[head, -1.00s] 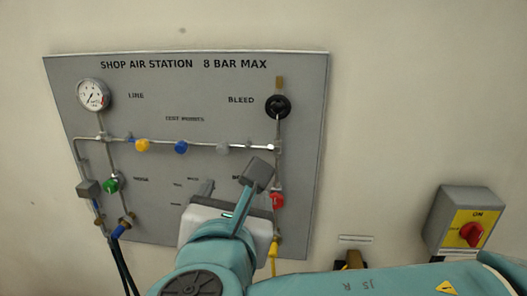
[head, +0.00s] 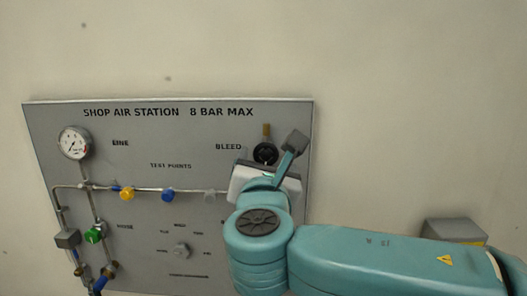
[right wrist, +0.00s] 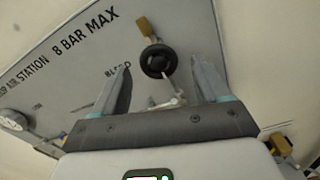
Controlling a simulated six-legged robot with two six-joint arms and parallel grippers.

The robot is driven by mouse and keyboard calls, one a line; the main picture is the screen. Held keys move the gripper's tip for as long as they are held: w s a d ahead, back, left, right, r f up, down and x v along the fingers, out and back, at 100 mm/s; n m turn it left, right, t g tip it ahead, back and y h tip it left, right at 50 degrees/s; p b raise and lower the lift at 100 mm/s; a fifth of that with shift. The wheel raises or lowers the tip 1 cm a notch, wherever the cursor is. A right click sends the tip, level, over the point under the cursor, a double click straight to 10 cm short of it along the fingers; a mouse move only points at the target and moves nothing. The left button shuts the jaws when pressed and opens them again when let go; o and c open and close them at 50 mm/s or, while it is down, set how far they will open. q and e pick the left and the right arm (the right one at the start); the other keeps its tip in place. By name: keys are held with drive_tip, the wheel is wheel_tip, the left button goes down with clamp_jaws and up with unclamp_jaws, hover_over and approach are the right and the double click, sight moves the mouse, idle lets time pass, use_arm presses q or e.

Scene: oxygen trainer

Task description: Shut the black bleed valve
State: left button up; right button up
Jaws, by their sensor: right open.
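The black bleed valve (head: 265,152) is a round black knob below a brass stub, at the upper right of the grey panel (head: 200,138). In the head view my right gripper (head: 270,153) is just in front of it and partly covers the area below. In the right wrist view the bleed valve (right wrist: 158,62) shows between the two spread fingers of my right gripper (right wrist: 159,66), which is open and empty. The knob appears beyond the fingertips, and I see no contact. My left gripper is not in view.
A gauge (head: 75,142) sits at the panel's upper left. Yellow (head: 127,194) and blue (head: 168,195) test-point knobs and a green valve (head: 94,235) lie along the pipes. A switch box (head: 455,231) is at right, partly behind my arm. The wall above is clear.

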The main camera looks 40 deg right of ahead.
sight(266, 155)
drive_tip(key=shift+x, duration=1.05)
drive_tip(key=shift+w, duration=0.15)
drive_tip(key=shift+d, duration=0.1)
